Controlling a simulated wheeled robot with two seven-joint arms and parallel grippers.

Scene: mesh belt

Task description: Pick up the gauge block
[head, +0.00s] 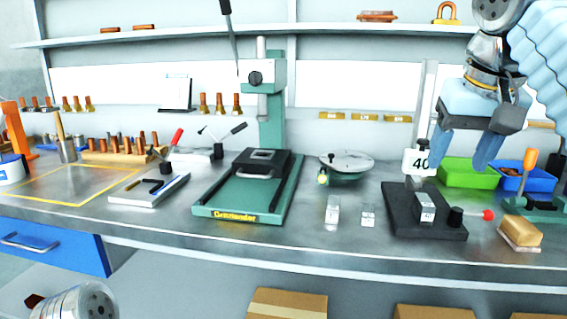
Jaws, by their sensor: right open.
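Small silvery metal blocks that look like gauge blocks are on the grey bench. One upright block (332,211) stands right of the green press, and a shorter block (368,215) stands just right of it. Another metal block (425,207) sits on a black plate (452,232) farther right; I cannot tell which one the task names. My right gripper (461,160) is open and empty, fingers pointing down, above and behind the black plate. It appears clear of the blocks. My left gripper is out of view.
A green press (270,110) stands at the centre. A round plate (346,161), a "40" sign (419,162), a green bin (466,178) and a blue bin (538,184) line the back. A red-tipped lever (487,215) and a wooden-topped brush (520,231) are at the right.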

